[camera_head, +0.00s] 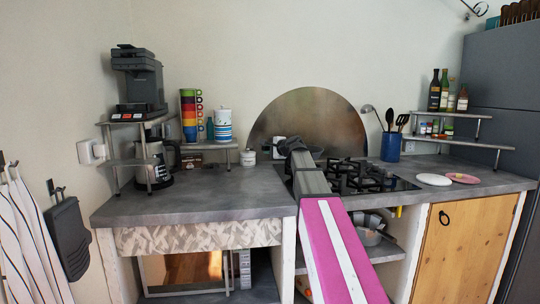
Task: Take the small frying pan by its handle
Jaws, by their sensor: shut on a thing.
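My gripper (292,146) is at the far end of my pink and grey arm, over the left edge of the black gas hob (365,178). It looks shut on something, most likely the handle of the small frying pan. My own arm and hand hide the fingertips and what they hold. I cannot clearly make out the pan or tell whether it touches the hob.
The grey counter (210,190) is largely clear left of my arm. A coffee machine (138,78), kettle (155,160) and stacked coloured cups (191,115) stand at left. A blue utensil pot (391,147), white plate (434,180) and pink plate (463,178) are at right.

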